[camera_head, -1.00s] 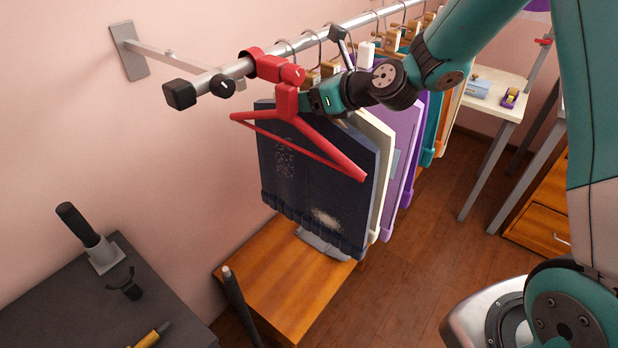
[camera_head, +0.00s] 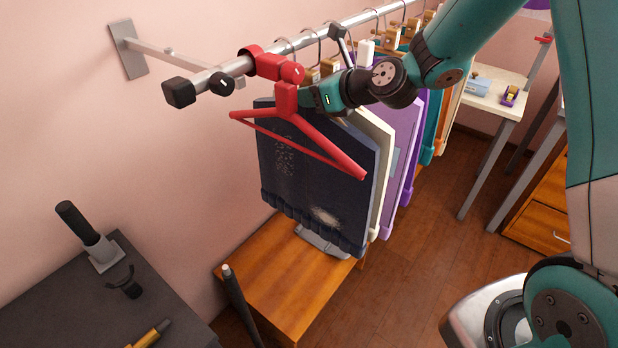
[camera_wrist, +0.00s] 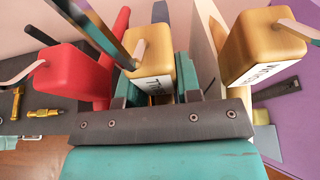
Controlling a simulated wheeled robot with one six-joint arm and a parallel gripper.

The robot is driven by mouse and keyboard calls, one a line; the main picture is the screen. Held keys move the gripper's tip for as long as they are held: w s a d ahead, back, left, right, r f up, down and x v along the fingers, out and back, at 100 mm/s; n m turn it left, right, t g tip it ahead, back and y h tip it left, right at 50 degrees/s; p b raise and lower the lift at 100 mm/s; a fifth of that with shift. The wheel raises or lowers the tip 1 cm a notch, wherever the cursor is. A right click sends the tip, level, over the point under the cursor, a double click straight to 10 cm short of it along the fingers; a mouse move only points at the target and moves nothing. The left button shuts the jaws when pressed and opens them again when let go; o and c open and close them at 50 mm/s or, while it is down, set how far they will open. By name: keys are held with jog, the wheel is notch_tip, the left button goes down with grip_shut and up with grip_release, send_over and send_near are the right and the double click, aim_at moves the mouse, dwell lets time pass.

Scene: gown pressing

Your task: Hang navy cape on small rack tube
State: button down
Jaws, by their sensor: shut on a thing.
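The navy cape (camera_head: 310,185) hangs upright below a metal tube (camera_head: 352,22), behind a bare red hanger (camera_head: 286,97) and in front of a cream garment (camera_head: 377,165). My gripper (camera_head: 312,98) is at the top of the cape, just right of the red hanger. In the wrist view my gripper (camera_wrist: 157,92) is shut on a tan labelled hanger block (camera_wrist: 152,65), with a finger on each side. The red hanger's block (camera_wrist: 72,75) is close on the left. The joint between held block and cape is hidden. I cannot tell whether this tube belongs to the small rack.
Several garments, including a purple one (camera_head: 402,150), hang closely behind the cape. A second tan block (camera_wrist: 262,45) is close right of my gripper. A wooden bench (camera_head: 262,285) stands below, a dark table (camera_head: 60,300) at lower left.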

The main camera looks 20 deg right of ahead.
aim_at(317, 75)
jog(key=shift+r, duration=0.2)
jog(key=shift+r+p, duration=1.7)
jog(key=shift+p, duration=0.45)
jog(key=shift+f, duration=0.1)
jog(key=shift+s+d+b, duration=0.25)
jog(key=shift+s+d, duration=0.45)
jog(key=shift+s, duration=0.25)
jog(key=shift+s+d+b, duration=0.25)
jog(key=shift+s+d, duration=0.4)
jog(key=shift+s, duration=0.25)
jog(key=shift+s+d+b, duration=0.25)
jog(key=shift+s+d, duration=0.45)
jog(key=shift+s, duration=0.25)
jog(key=shift+w+a+p, duration=0.25)
jog(key=shift+w+a, duration=0.45)
jog(key=shift+w, duration=0.25)
jog(key=shift+w+a+p, duration=0.2)
jog(key=shift+w+a, duration=0.45)
jog(key=shift+w, duration=0.3)
jog(key=shift+w+a+p, duration=0.25)
jog(key=shift+w+a, duration=0.45)
jog(key=shift+w, duration=0.25)
